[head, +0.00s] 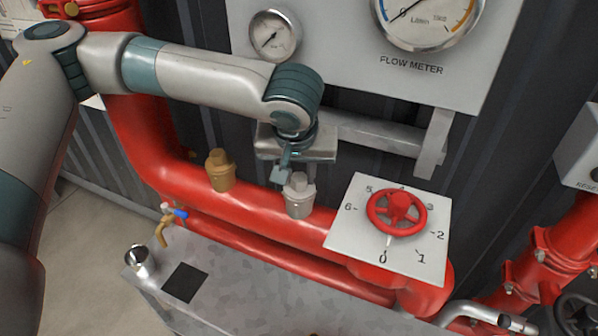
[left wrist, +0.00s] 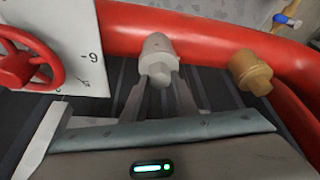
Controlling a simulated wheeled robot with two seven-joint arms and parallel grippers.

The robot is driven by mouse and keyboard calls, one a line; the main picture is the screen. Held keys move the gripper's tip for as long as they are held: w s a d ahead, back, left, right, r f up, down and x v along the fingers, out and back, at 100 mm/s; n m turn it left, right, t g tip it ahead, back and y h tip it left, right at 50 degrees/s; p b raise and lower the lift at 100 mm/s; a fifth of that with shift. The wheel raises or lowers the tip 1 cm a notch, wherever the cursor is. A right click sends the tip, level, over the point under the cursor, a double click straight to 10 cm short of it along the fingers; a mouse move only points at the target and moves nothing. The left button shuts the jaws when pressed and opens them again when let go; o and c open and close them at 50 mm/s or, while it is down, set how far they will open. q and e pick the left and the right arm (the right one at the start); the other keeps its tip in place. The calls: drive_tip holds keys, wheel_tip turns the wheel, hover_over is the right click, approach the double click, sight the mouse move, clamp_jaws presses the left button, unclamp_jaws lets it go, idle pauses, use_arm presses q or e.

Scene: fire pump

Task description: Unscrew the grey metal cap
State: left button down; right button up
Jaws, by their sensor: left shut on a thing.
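The grey metal cap (head: 299,198) sits upright on top of the red pipe (head: 250,205), right of a brass cap (head: 220,172). My left gripper (head: 296,177) comes down on the grey cap from above and is shut on its narrow top. In the left wrist view the two fingers (left wrist: 159,82) stand on either side of the hexagonal end of the grey cap (left wrist: 157,47). The cap's base meets the pipe. My right gripper is in neither view.
A white dial plate with a red handwheel (head: 398,211) stands close to the right of the cap. Gauges (head: 275,35) hang on the panel behind. A metal cup (head: 139,260) and a black square (head: 185,282) are on the grey bench (head: 250,295). A small blue-handled tap (head: 178,213) sits at left.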

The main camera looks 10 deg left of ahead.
sight(299, 178)
use_arm(q)
drive_tip(key=shift+d+n+y+p, duration=0.1)
drive_tip(key=shift+n+y+p, duration=0.25)
drive_tip(key=shift+n, duration=0.55)
drive_tip(key=shift+r+p, duration=2.7)
drive_tip(key=shift+r, duration=0.3)
